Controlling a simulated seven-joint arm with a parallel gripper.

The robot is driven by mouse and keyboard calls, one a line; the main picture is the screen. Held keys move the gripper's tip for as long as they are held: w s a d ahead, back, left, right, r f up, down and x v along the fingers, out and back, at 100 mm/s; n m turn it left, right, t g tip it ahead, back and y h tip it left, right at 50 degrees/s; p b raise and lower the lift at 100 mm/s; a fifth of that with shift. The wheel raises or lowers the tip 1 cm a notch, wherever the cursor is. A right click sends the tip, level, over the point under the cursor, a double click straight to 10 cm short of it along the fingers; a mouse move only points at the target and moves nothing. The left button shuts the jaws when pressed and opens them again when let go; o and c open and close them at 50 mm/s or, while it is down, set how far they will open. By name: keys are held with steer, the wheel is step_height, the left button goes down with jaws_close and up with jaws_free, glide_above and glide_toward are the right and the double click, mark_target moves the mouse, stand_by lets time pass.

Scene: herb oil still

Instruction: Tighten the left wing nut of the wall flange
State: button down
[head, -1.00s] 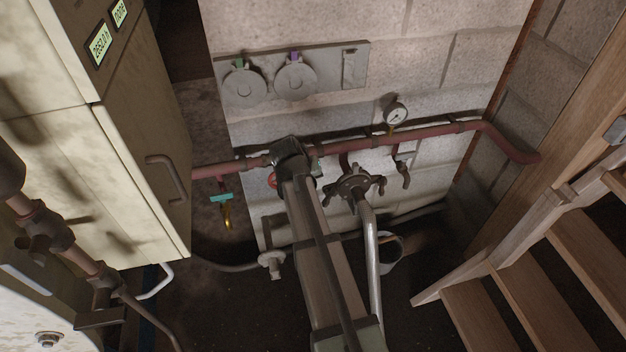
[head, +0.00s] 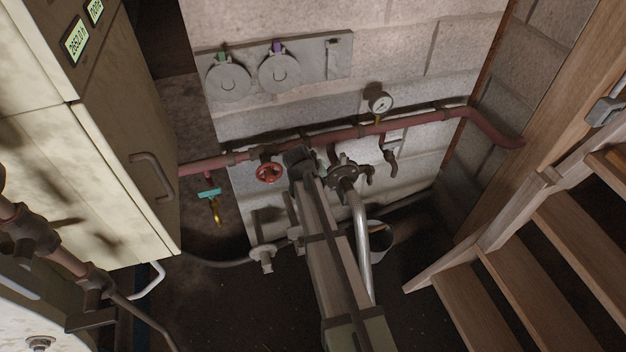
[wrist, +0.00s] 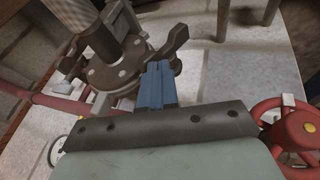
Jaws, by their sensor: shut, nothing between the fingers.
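The wall flange (head: 343,175) is a dark round plate on the block wall, with a braided metal hose (head: 360,235) running down from it. In the wrist view the flange (wrist: 115,70) fills the upper left. A dark wing nut (wrist: 170,44) on the red-wheel side, the left one, stands just beyond my fingertips. Another wing nut (head: 369,174) is on the flange's right side. My gripper (wrist: 156,70) is shut and empty, its blue fingers together close to the left wing nut. I cannot tell whether they touch. In the head view my arm hides the fingers.
A red handwheel (head: 269,173) is left of my wrist and close beside the gripper in the wrist view (wrist: 300,135). A red pipe (head: 420,122) runs above the flange, with a pressure gauge (head: 381,103). Wooden stairs (head: 540,265) are at right, a cabinet (head: 110,150) at left.

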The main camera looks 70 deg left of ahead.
mark_target(325, 181)
steer(key=shift+w+r+g, duration=0.1)
steer(key=shift+w+g, duration=0.25)
steer(key=shift+g, duration=0.15)
stand_by(0.4)
steer(key=shift+w+m+g, duration=0.3)
steer(key=shift+w+g, duration=0.4)
steer(key=shift+g, duration=0.4)
steer(key=g, duration=0.1)
steer(key=w+g, duration=0.1)
steer(key=shift+w+f+g, duration=0.15)
steer(key=shift+f+g, duration=0.05)
steer(key=shift+g, duration=0.1)
steer(key=g, duration=0.1)
steer(key=w+m+g, duration=0.1)
steer(key=g, duration=0.1)
steer(key=shift+w+f, duration=0.25)
steer(key=shift+f, duration=0.15)
steer(key=shift+w+f+g, duration=0.2)
steer(key=shift+f+g, duration=0.05)
steer(key=shift+g, duration=0.45)
steer(key=shift+w+f+g, duration=0.2)
steer(key=shift+g, duration=0.5)
step_height(325, 181, up, 4)
steer(key=shift+r, duration=0.2)
steer(key=v, duration=0.9)
steer(key=shift+w+d+r, duration=0.2)
steer(key=shift+w+d, duration=0.05)
